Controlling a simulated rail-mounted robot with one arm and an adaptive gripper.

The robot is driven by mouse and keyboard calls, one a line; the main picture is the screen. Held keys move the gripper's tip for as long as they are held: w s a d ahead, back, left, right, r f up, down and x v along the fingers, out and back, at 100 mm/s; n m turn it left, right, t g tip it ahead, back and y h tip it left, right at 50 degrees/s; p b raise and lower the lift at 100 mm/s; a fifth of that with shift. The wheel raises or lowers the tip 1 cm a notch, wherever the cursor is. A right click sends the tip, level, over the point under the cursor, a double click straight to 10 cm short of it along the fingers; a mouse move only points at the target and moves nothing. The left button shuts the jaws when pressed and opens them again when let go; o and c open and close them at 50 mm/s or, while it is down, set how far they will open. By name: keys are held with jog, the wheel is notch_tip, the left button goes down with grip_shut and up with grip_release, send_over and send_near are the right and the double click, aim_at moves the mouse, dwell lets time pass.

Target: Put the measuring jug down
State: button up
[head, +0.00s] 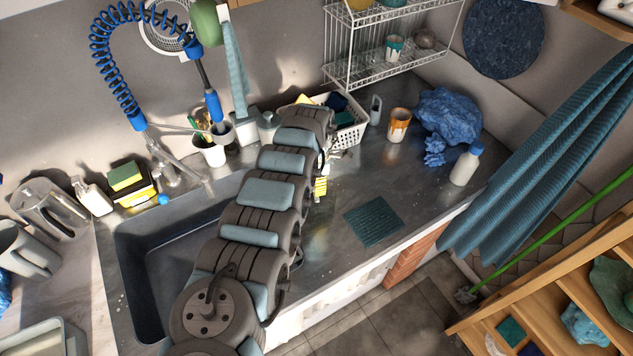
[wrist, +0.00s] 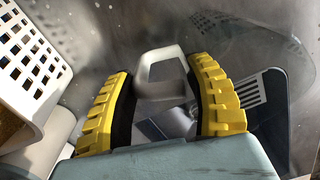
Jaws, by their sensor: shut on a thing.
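In the wrist view the yellow, ribbed fingers of my gripper (wrist: 163,100) are shut on a pale grey piece with a squared loop. It looks like part of the measuring jug (wrist: 160,72); most of the rest is hidden behind the fingers and my wrist. In the head view my gripper (head: 321,184) shows only as a bit of yellow at the right side of my arm, over the steel counter (head: 350,185). The held jug is hidden there by my arm, so I cannot tell whether it touches the counter.
A white perforated basket (head: 350,132) stands just behind my gripper; it also shows at left in the wrist view (wrist: 30,65). A teal ribbed mat (head: 374,221) lies in front. A stained cup (head: 398,125), blue cloth (head: 447,115) and white bottle (head: 465,166) stand right. The sink (head: 150,250) is left.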

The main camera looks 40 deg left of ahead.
jog(key=shift+f, duration=0.15)
jog(key=o, duration=1.2)
jog(key=shift+o, duration=0.2)
notch_tip(320, 180, up, 4)
jog(key=shift+f+p, duration=0.25)
jog(key=shift+p, duration=0.1)
notch_tip(320, 180, up, 9)
jog(key=shift+d+f, duration=0.1)
jog(key=shift+f, duration=0.05)
